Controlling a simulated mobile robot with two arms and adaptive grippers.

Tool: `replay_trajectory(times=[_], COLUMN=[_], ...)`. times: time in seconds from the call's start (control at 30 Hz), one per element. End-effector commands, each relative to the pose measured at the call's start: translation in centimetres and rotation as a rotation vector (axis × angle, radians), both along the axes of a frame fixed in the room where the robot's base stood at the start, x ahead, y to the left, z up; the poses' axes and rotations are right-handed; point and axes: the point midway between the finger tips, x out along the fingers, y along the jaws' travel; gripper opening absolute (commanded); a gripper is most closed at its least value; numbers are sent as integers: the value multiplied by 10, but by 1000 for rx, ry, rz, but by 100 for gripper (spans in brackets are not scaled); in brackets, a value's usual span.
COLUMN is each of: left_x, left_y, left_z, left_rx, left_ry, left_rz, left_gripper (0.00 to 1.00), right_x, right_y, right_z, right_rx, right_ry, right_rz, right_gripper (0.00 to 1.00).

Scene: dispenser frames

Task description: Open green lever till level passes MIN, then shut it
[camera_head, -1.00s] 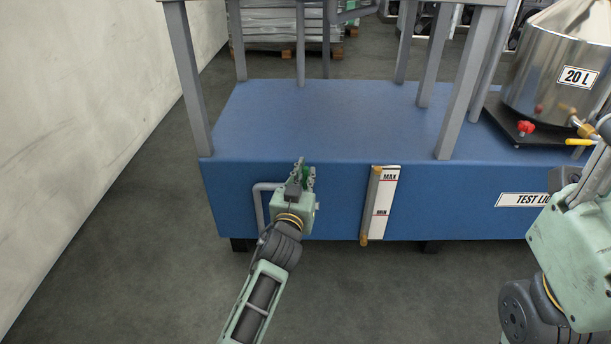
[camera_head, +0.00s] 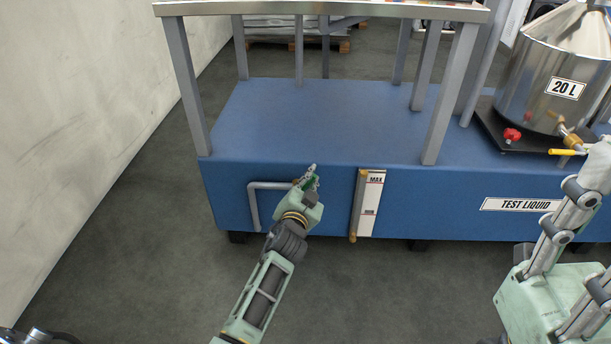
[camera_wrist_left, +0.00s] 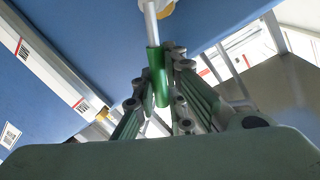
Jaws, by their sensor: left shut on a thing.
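The green lever (camera_wrist_left: 157,78) sits between the fingers of my left gripper (camera_head: 309,181) in the left wrist view. A pale rod joins the lever's upper end. My left gripper is shut on it, at the front of the blue tank (camera_head: 240,175), left of the level gauge. The gauge (camera_head: 368,205) has a MAX mark above and a MIN mark below, with a brass-ended tube along its left side. The liquid level in the tube is too small to read. My right gripper (camera_head: 595,165) is at the right edge, its fingertips unclear.
A steel 20 L vessel (camera_head: 540,100) with a red knob (camera_head: 512,135) and a yellow-handled tap (camera_head: 566,152) stands at the right. Grey posts (camera_head: 188,85) rise from the tank. A bent grey pipe (camera_head: 253,205) lies left of my gripper.

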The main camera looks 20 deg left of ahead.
Motion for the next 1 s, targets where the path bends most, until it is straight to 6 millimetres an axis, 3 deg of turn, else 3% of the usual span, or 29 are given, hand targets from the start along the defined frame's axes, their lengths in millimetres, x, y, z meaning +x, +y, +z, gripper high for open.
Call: replay_trajectory(times=[0.4,0.87,0.9,1.0], left_x=[3,3,3,3], left_y=[-11,-11,-11,-11], left_z=[-7,-8,-8,-8], left_rx=[152,161,161,161], left_ry=[42,45,45,46], left_rz=[-3,-3,-3,-3], left_gripper=[0,0,13,21], right_x=[0,0,0,0], right_y=[0,0,0,0], right_z=[-1,-1,-1,-1], right_rx=[1,1,1,0], right_ry=[4,4,4,5], right_rz=[1,1,1,1], right_gripper=[40,40,40,40])
